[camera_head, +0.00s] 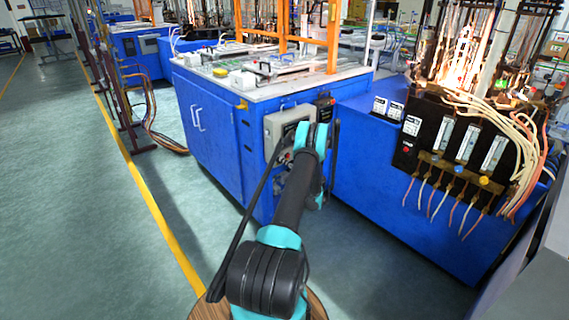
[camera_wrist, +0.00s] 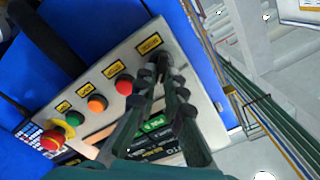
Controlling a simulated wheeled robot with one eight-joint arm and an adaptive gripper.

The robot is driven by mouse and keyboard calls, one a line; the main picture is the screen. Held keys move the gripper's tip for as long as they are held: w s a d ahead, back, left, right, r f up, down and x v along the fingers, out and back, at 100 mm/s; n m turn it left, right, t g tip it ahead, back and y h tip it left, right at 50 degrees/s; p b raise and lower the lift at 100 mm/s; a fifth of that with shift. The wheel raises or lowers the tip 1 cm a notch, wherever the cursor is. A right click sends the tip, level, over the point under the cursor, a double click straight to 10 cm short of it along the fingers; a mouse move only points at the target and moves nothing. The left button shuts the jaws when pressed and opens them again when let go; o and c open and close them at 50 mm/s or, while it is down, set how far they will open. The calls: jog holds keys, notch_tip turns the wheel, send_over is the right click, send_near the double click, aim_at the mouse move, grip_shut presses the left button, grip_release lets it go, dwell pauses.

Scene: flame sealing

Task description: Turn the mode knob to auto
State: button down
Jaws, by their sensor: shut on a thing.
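In the wrist view, a pale grey control panel (camera_wrist: 205,72) shows a row of controls under yellow labels. My gripper (camera_wrist: 162,68) is shut at the end of this row, below the last label (camera_wrist: 150,43). It is closed on the mode knob, which the fingertips mostly hide. I cannot read the knob's setting. In the head view, the grey control box (camera_head: 283,124) is on the front of the blue cabinet. My arm reaches to it and hides my gripper and most of the panel face.
Along the same panel are a red button (camera_wrist: 124,84), an orange button (camera_wrist: 97,103), a green button (camera_wrist: 74,118) and a red emergency stop (camera_wrist: 52,141) close by. A second blue cabinet (camera_head: 390,175) with gauges and hoses stands at the right. Open floor (camera_head: 80,200) lies left.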

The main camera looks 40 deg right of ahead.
jog(key=c, duration=1.6)
grip_release()
jog(key=s, duration=0.8)
jog(key=s+d, duration=0.1)
jog(key=s, duration=0.3)
